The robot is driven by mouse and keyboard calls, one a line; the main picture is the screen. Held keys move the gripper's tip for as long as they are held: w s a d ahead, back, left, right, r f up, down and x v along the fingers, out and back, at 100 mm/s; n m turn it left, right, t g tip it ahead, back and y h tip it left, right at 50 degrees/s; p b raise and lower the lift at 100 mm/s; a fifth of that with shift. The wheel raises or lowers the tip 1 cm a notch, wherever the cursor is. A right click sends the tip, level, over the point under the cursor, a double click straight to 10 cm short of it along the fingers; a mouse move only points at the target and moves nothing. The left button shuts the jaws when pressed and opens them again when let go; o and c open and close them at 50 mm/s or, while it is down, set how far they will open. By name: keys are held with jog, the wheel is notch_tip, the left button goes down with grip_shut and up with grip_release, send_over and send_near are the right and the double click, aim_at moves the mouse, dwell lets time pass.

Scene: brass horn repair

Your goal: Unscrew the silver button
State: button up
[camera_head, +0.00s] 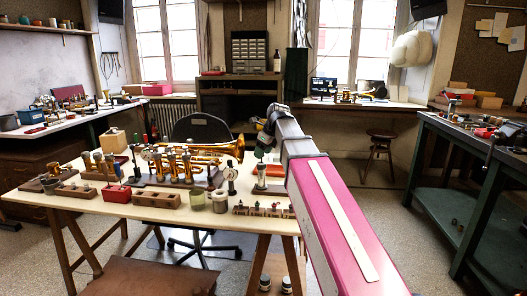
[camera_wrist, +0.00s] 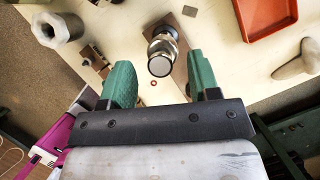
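The silver button (camera_wrist: 160,67) shows in the wrist view as a round cap with a pale flat face and a shiny metal body behind it. It stands over a brownish block or strip on the light table top. My gripper (camera_wrist: 160,84) is open, with one green finger on each side of the button. A gap shows between the button and each finger, so I see no contact. In the head view my gripper (camera_head: 263,150) is above the right part of the wooden table, and the arm hides what lies behind it.
A red tray (camera_wrist: 269,17), a grey hexagonal part (camera_wrist: 55,28) and a rounded pale part (camera_wrist: 297,62) lie around the gripper. The table (camera_head: 130,209) carries a brass horn (camera_head: 195,153), wooden blocks (camera_head: 157,199) and small jars. A green workbench (camera_head: 470,147) stands at right.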

grip_shut()
jog(key=n, duration=0.1)
jog(key=n+g, duration=0.1)
jog(key=n, duration=0.1)
jog(key=shift+w+y, duration=0.25)
jog(key=shift+y, duration=0.05)
jog(key=shift+s+d+n+g, duration=0.1)
jog(key=shift+n+g, duration=0.4)
jog(key=shift+n, duration=0.6)
jog(key=shift+w+n+g, duration=0.2)
jog(key=shift+n+g, duration=0.2)
jog(key=shift+n, duration=0.7)
jog(key=n+g, duration=0.1)
jog(key=n, duration=0.2)
